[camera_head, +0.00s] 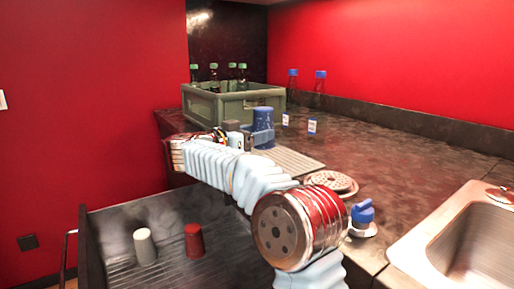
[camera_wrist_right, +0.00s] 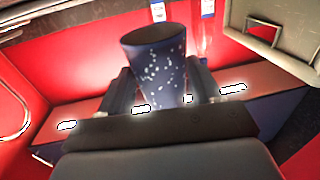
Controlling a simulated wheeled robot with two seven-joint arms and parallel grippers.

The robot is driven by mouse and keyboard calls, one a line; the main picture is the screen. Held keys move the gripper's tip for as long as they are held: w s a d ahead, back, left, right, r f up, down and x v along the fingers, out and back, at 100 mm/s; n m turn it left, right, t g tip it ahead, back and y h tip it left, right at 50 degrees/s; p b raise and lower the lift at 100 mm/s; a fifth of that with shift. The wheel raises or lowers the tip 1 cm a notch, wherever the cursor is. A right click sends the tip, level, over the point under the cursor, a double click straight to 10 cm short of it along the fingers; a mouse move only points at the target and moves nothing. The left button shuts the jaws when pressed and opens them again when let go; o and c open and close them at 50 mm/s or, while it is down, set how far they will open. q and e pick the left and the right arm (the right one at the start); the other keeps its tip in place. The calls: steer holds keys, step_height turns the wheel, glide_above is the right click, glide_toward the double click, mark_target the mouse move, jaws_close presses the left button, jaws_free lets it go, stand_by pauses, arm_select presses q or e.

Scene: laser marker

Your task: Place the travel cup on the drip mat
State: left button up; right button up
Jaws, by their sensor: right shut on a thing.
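The travel cup (camera_head: 263,122) is dark blue and stands upright at my right gripper (camera_head: 258,138). In the right wrist view the cup (camera_wrist_right: 155,60) shows pale speckles and a wide dark top, with the right gripper's fingers (camera_wrist_right: 162,90) shut on its two sides. The drip mat (camera_head: 298,163) is a flat ribbed pale-brown mat on the counter; my right arm hides its near left part. The cup shows at the mat's far left end; I cannot tell whether its base touches anything. My left gripper is not in view.
A green crate (camera_head: 232,104) with several bottles stands just behind the cup. Two clear blue-capped bottles (camera_head: 292,82) (camera_head: 320,82) stand to the right. Round perforated discs (camera_head: 330,181), a blue-topped item (camera_head: 362,212) and a sink (camera_head: 462,240) lie nearer. A white cup (camera_head: 144,246) and red cup (camera_head: 194,241) stand below.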

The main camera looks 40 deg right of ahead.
mark_target(257, 147)
steer(key=f, duration=0.3)
steer(key=shift+w+d, duration=0.1)
steer(key=shift+d, duration=0.2)
steer(key=shift+f, duration=0.4)
steer(key=shift+f, duration=0.1)
steer(key=o, duration=1.1)
steer(key=shift+o, duration=0.2)
steer(key=a+b, duration=0.1)
steer(key=a, duration=1.1)
